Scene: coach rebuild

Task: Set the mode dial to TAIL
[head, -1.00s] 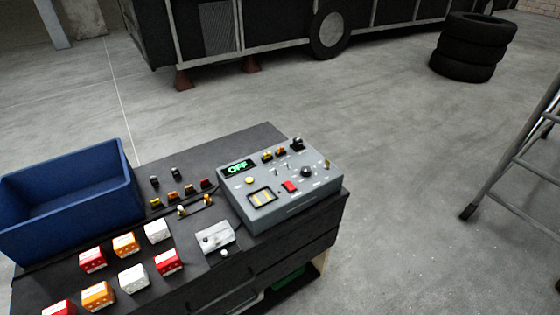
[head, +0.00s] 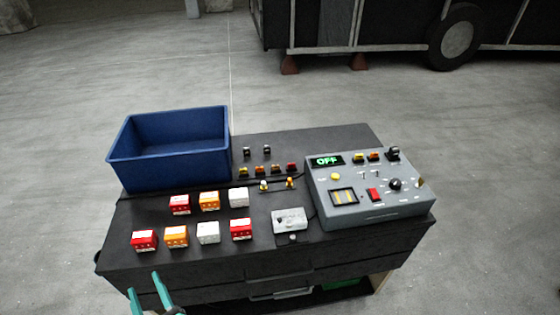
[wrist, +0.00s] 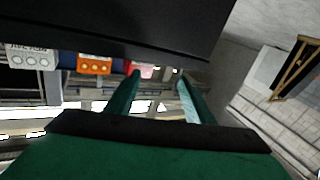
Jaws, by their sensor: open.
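The grey control box (head: 370,212) sits at the right end of the dark workbench, its display (head: 327,161) reading OFF in green. A round black knob (head: 395,185), which looks like the mode dial, is on its right part; its pointer and labels are too small to read. A red rocker switch (head: 374,194) and a yellow button (head: 335,176) are on the same face. My gripper (head: 148,285) shows teal fingers at the bottom left, in front of the bench and well away from the box. It is open and empty; its fingers also show in the wrist view (wrist: 158,82).
A blue bin (head: 170,150) stands at the bench's back left. Several red, orange and white boxes (head: 208,201) fill the front left. A small grey box (head: 289,221) lies beside the control box. A bus (head: 400,25) stands behind; the floor between is clear.

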